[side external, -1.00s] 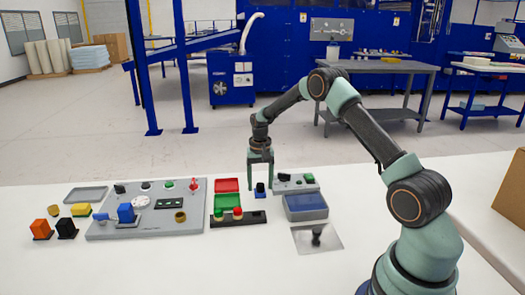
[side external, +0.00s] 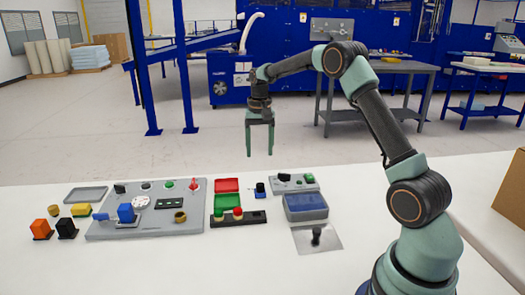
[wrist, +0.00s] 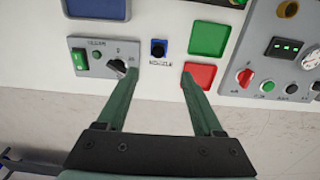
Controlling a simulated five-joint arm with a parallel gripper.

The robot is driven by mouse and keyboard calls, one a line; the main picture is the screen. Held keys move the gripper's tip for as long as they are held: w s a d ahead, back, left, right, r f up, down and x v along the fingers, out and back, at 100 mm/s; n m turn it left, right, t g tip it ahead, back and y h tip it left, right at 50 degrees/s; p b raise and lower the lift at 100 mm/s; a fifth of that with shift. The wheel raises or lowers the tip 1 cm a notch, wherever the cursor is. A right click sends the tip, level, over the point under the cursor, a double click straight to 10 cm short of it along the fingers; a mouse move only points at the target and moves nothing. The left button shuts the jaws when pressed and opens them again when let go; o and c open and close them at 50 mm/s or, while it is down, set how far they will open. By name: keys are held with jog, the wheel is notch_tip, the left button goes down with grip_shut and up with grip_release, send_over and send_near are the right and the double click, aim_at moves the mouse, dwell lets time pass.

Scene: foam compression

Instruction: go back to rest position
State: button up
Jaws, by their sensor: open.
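My gripper (side external: 260,152) is open and empty, with its two green fingers pointing down. It hangs in the air well above the back edge of the white table, apart from everything on it. In the wrist view its fingers (wrist: 160,72) spread apart, with the small blue nozzle piece (wrist: 158,48) on the table beyond the gap between them. That blue piece also shows in the side view (side external: 260,190), standing between the red tray and a small grey control box.
A large grey panel (side external: 110,229) with knobs and a dial lies at left. Red (side external: 227,185) and green (side external: 227,201) trays, a grey control box (side external: 295,183) and a blue-topped grey bin (side external: 305,206) lie below the arm. The air around my gripper is clear.

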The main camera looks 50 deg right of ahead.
jog(key=s+a+r+n+t, duration=0.35)
jog(key=s+a+r, duration=0.45)
jog(key=a+r, duration=0.35)
jog(key=s+a+f+n+t, duration=0.1)
jog(key=s+a+n, duration=0.4)
jog(key=s, duration=0.7)
jog(key=shift+a+f+t, duration=0.3)
jog(key=shift+a+t, duration=0.15)
jog(key=shift+a, duration=0.95)
